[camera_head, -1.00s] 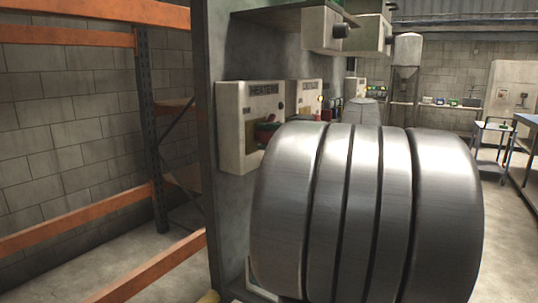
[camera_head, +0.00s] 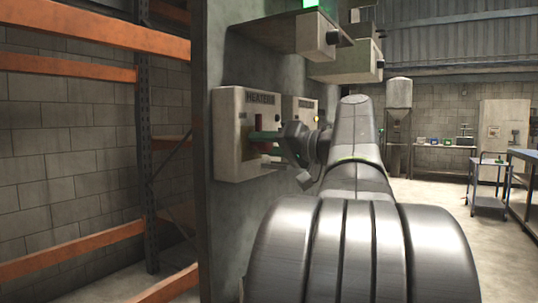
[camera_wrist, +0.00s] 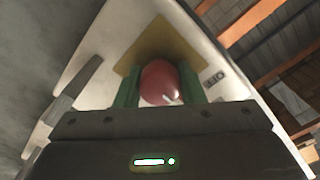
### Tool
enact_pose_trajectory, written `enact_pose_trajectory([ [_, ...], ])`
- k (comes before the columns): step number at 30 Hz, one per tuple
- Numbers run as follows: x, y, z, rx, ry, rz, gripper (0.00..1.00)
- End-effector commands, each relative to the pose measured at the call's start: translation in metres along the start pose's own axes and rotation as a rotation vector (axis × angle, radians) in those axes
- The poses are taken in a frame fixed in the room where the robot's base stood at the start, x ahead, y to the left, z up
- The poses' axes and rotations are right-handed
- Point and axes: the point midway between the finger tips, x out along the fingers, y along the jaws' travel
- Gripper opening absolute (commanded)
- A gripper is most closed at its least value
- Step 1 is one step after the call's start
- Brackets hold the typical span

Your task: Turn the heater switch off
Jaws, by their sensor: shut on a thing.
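The heater box (camera_head: 228,130) is a pale panel marked HEATERS, fixed to the grey wall left of centre in the head view. Its switch shows in the wrist view as a rounded red knob (camera_wrist: 160,82) in front of a yellow plate (camera_wrist: 150,45). My gripper (camera_head: 266,142) is at the front of the box, with its green fingers near the box face. In the wrist view my gripper's green fingers stand on both sides of the red knob and are shut on it. The knob's base is partly hidden.
A second pale box (camera_head: 300,110) with a yellow lamp is just behind the heater box. Grey boxes (camera_head: 318,36) hang above. An orange rack (camera_head: 80,28) stands at left. A blue cart (camera_head: 489,190) and open floor lie at right.

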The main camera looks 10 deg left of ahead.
Motion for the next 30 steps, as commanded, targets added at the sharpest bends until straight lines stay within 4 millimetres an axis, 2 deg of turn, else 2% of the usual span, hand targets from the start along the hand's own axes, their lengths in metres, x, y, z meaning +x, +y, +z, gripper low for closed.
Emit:
enact_pose_trajectory([
  [9, 0.0001, 0.0016, 0.0014, -0.065, -0.003, 0.001, 0.13],
  [21, 0.0, 0.0013, 0.0011, -0.069, -0.003, 0.001, 0.13],
  [22, 0.0, 0.0012, 0.0011, -0.069, -0.003, 0.001, 0.41],
  [24, 0.0, 0.0012, 0.0009, -0.069, -0.003, 0.001, 0.55],
  [30, 0.0001, 0.0007, 0.0005, -0.069, -0.002, 0.0, 0.57],
])
